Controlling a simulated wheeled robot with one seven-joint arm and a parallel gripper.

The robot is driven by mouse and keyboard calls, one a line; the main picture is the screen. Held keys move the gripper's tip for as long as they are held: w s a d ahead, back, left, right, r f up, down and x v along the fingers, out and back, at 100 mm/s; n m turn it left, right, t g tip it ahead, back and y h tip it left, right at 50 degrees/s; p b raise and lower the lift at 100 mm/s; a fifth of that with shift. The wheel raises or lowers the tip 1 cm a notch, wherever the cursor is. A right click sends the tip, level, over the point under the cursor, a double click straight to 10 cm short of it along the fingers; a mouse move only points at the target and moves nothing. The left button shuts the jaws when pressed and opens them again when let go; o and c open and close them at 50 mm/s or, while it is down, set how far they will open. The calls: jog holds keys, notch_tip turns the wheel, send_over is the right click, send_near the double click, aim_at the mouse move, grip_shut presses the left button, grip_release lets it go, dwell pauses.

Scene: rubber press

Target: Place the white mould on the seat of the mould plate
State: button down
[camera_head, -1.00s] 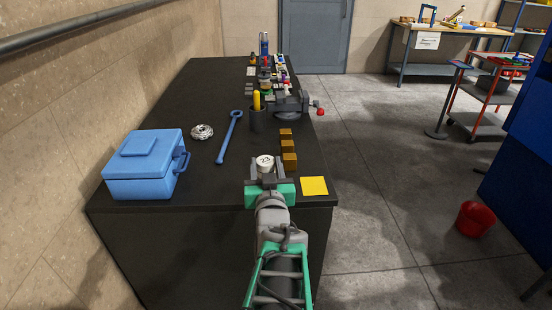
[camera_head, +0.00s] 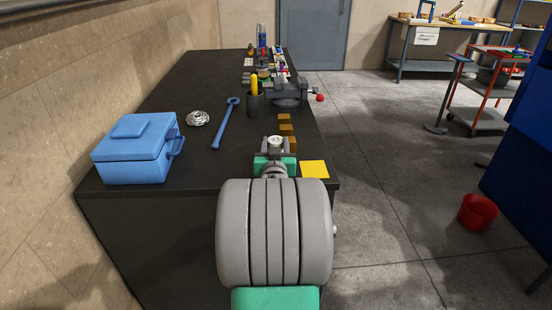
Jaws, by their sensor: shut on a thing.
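The white mould (camera_head: 275,140) is a small round white piece with a dark mark on its top. My gripper (camera_head: 275,148), green at its base with dark fingers, is shut on it. It holds the mould over the near part of the dark bench (camera_head: 175,85), left of the brown blocks. The gap between mould and bench top cannot be judged. I cannot make out the mould plate or its seat for certain; small items crowd the far end of the bench. My arm's grey link hides the bench's near front.
A blue toolbox (camera_head: 135,150), wire coil (camera_head: 197,118) and blue wrench (camera_head: 226,125) lie to the left. Ahead stand a dark cup with a yellow tool (camera_head: 254,90) and a grey vise (camera_head: 287,92). Brown blocks (camera_head: 285,130) and a yellow square (camera_head: 314,169) lie to the right.

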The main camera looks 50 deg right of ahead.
jog(key=shift+f+b, duration=0.65)
jog(key=shift+f, duration=1.05)
jog(key=c, duration=0.7)
grip_release()
